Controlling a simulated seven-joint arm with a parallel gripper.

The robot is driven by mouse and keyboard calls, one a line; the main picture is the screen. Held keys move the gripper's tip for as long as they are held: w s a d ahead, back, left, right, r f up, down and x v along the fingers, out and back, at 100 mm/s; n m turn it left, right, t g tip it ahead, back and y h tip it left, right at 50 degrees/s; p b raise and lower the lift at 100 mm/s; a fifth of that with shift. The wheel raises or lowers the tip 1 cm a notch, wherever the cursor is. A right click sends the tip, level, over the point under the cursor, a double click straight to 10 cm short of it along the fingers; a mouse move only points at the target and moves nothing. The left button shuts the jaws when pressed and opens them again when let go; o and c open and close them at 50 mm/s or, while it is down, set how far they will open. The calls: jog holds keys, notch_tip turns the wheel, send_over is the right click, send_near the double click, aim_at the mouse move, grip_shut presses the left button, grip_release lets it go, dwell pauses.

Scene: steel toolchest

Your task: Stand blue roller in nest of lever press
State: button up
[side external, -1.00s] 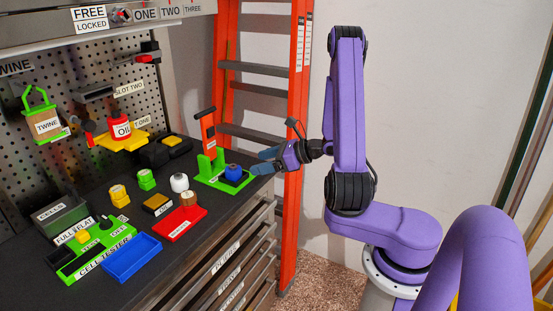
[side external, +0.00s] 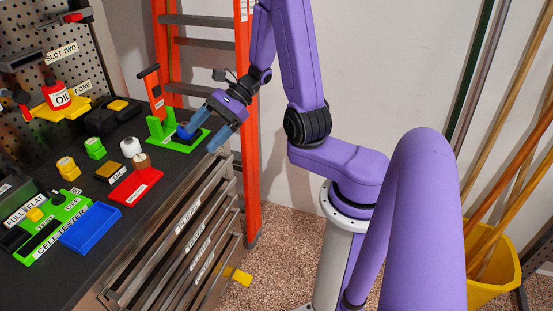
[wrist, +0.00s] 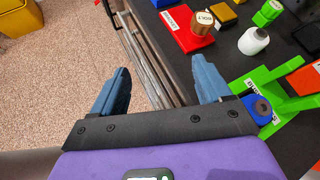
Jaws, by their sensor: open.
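The lever press (side external: 159,128) is green with an orange lever (side external: 152,88), and stands at the back right end of the bench. The blue roller (side external: 186,131) is upright on its green base; I cannot tell whether it sits in the nest. In the wrist view the roller (wrist: 262,109) is at the right, partly hidden by my gripper's body, and the press (wrist: 287,88) runs off the edge. My gripper (side external: 208,136) is open and empty, its fingers angled down by the bench's edge, close to the roller. In the wrist view my gripper (wrist: 162,76) has nothing between its fingers.
A white knob-like piece (side external: 131,147), a red tray (side external: 137,187), a green block (side external: 95,149) and a yellow one (side external: 68,168) stand left of the press. A blue tray (side external: 91,229) lies in front. An orange ladder (side external: 247,130) stands behind the bench; drawers (side external: 180,235) face the floor.

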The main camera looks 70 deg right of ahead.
jog(key=s+a+r+n+g+h, duration=0.1)
jog(key=s+a+n+g+h, duration=0.1)
jog(key=s+n, duration=0.5)
jog(key=s+a+r+n+g+h, duration=0.1)
jog(key=s+a+n+h, duration=0.2)
jog(key=s+n, duration=0.4)
jog(key=s+a+r+n+g+h, duration=0.1)
jog(key=s+n+h, duration=0.4)
jog(key=n, duration=1.4)
jog(key=shift+s+a+n+g, duration=0.4)
jog(key=shift+s+a+g, duration=0.35)
jog(key=shift+s, duration=0.35)
